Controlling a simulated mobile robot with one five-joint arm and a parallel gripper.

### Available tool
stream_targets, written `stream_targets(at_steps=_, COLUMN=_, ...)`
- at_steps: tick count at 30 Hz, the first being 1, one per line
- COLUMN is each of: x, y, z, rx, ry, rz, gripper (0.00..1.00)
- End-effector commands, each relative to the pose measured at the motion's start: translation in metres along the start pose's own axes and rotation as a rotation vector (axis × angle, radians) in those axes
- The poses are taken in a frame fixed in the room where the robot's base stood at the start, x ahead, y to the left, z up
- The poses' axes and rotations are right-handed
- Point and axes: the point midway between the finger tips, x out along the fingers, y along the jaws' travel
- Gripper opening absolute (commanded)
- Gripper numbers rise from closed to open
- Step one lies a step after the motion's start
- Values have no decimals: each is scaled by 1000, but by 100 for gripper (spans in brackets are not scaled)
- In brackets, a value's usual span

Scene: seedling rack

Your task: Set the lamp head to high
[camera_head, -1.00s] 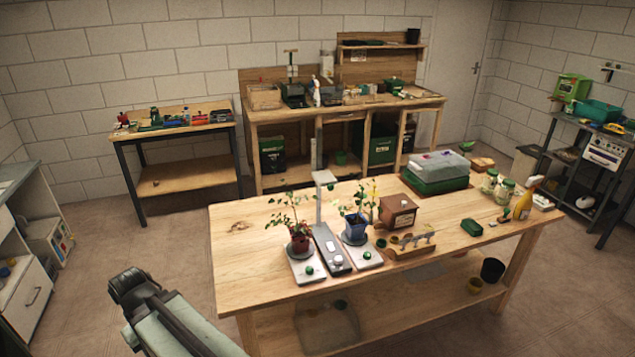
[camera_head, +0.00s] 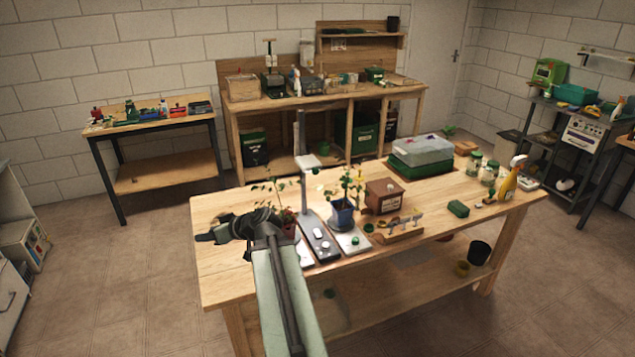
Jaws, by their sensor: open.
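The lamp stand is a tall grey post (camera_head: 303,135) rising from a dark base strip with a white knob (camera_head: 318,246) on the wooden table. The pale lamp head (camera_head: 308,161) sits about midway up the post, with bare post above it. A plant in a blue pot (camera_head: 342,213) stands right of the post. A plant in a red pot (camera_head: 290,230) stands left, partly hidden by my arm. My gripper (camera_head: 218,232) is over the table's left part, left of the red pot and well below the head. It is open and looks empty; its fingers are small and dark here.
The wooden table (camera_head: 230,280) also holds a brown box (camera_head: 382,196), a low wooden rack (camera_head: 398,232), a green tray with a clear lid (camera_head: 430,170) and a yellow spray bottle (camera_head: 507,185). A back bench (camera_head: 330,107) stands behind. The table's left end is otherwise clear.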

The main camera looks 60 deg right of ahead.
Motion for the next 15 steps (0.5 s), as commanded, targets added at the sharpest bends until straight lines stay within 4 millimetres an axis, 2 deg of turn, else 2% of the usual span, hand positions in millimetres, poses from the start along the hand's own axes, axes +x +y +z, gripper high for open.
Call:
stream_targets(at_steps=1, x=-32, y=57, z=-7, rx=3, ry=116, rz=91, gripper=44)
stream_targets(at_steps=2, x=-54, y=87, z=-14, rx=-2, ry=185, rz=149, gripper=44)
stream_targets(at_steps=3, x=-85, y=125, z=-20, rx=-10, ry=267, rz=229, gripper=44)
stream_targets(at_steps=5, x=-134, y=175, z=-25, rx=-19, ry=368, rz=353, gripper=44)
stream_targets(at_steps=6, x=-164, y=202, z=-25, rx=-24, ry=420, rz=428, gripper=44)
stream_targets(at_steps=9, x=-225, y=248, z=-20, rx=-30, ry=503, rz=575, gripper=44)
stream_targets(at_steps=10, x=-238, y=257, z=-19, rx=-31, ry=518, rz=607, gripper=44)
stream_targets(at_steps=12, x=-259, y=271, z=-16, rx=-33, ry=540, rz=658, gripper=44)
stream_targets(at_steps=15, x=-271, y=278, z=-15, rx=-34, ry=552, rz=685, gripper=44)
